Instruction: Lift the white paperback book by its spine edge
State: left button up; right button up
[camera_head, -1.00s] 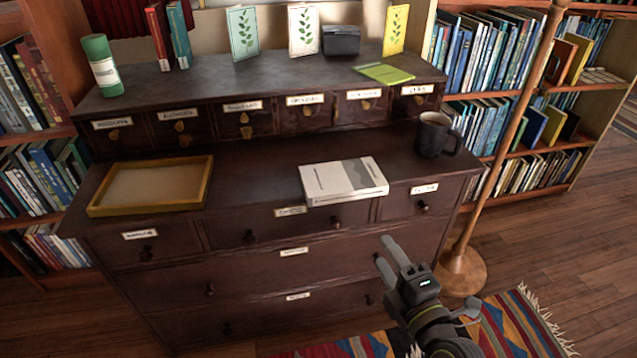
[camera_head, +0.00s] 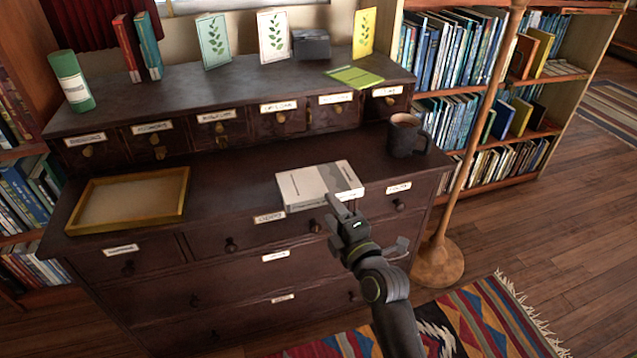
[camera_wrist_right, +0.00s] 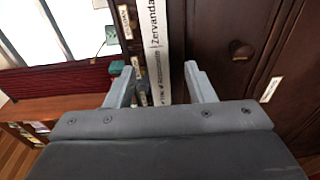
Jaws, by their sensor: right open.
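The white paperback book (camera_head: 305,183), with a grey patch on its cover, lies flat near the front edge of the dark dresser's lower top. My right gripper (camera_head: 336,206) is at the book's front edge, toward its right end, and covers a bit of it. In the right wrist view the book's pale spine with printed lettering (camera_wrist_right: 155,50) runs between the two open fingers (camera_wrist_right: 160,86). A gap shows on either side of the spine; I cannot tell whether a finger touches it. My left gripper is not in view.
The dresser (camera_head: 225,165) carries a wooden tray (camera_head: 75,222) left of the book and a dark mug (camera_head: 405,136) behind it to the right. Several cards and a green booklet (camera_head: 356,77) are on the upper shelf. A lamp pole (camera_head: 470,150) stands right.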

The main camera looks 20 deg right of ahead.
aim_at(324, 201)
jog(key=w, duration=0.2)
jog(key=w+a, duration=0.1)
jog(key=w, duration=0.1)
jog(key=shift+w+r+p, duration=0.1)
jog(key=shift+p, duration=0.2)
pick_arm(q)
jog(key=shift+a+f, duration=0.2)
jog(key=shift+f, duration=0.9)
pick_arm(e)
grip_shut()
